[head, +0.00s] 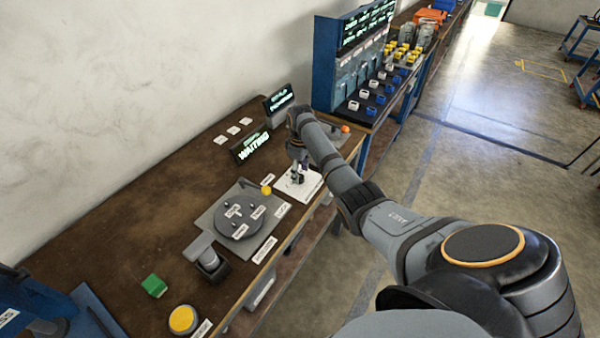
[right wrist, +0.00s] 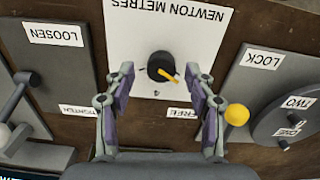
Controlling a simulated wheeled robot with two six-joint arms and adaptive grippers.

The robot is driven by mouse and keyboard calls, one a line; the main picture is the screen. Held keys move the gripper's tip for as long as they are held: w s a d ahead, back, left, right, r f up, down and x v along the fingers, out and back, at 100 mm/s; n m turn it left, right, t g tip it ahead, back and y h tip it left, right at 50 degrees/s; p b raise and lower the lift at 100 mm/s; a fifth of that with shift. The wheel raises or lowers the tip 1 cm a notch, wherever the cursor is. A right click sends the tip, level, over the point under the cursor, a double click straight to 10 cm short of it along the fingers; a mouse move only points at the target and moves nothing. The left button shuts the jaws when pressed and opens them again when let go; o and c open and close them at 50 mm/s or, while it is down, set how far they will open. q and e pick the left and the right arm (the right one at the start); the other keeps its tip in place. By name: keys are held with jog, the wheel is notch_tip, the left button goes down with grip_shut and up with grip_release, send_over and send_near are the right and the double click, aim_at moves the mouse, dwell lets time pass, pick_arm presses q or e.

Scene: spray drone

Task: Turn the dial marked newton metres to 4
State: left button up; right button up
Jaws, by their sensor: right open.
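The dial (right wrist: 162,68) is a round black knob with a yellow pointer (right wrist: 170,76), on a white plate (right wrist: 185,32) lettered NEWTON METRES, upside down in the right wrist view. The pointer slants to the lower right there. The scale figures cannot be read. My right gripper (right wrist: 160,82) is open, its purple-padded fingers on either side of the dial with gaps between. In the head view, my right gripper (head: 298,178) points down over the white plate (head: 309,188) and hides the dial. My left gripper is not in view.
A grey disc fixture (head: 240,216) with a yellow knob (head: 266,190) stands beside the plate; its LOCK label shows in the wrist view. A LOOSEN panel (right wrist: 48,55) is on the other side. A WAITING display (head: 251,146) stands behind. A green block (head: 154,286) lies nearer.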

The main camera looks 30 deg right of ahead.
jog(key=shift+f, duration=0.45)
jog(key=shift+s+f, duration=0.15)
jog(key=shift+f, duration=0.1)
jog(key=c, duration=0.5)
grip_shut()
jog(key=shift+a+r+m+p, duration=0.1)
jog(key=shift+r+m+p, duration=0.1)
jog(key=shift+m+p, duration=0.4)
jog(key=m+p, duration=0.2)
jog(key=m, duration=0.1)
jog(key=shift+p, duration=0.35)
jog(key=m+p, duration=0.1)
jog(key=m, duration=0.2)
jog(key=shift+a+m+p, duration=0.1)
jog(key=shift+m+p, duration=0.2)
jog(key=shift+p, duration=0.05)
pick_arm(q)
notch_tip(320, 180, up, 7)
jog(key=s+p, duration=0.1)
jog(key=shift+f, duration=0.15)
pick_arm(e)
jog(key=shift+f+m, duration=0.1)
jog(key=shift+m, duration=1.8)
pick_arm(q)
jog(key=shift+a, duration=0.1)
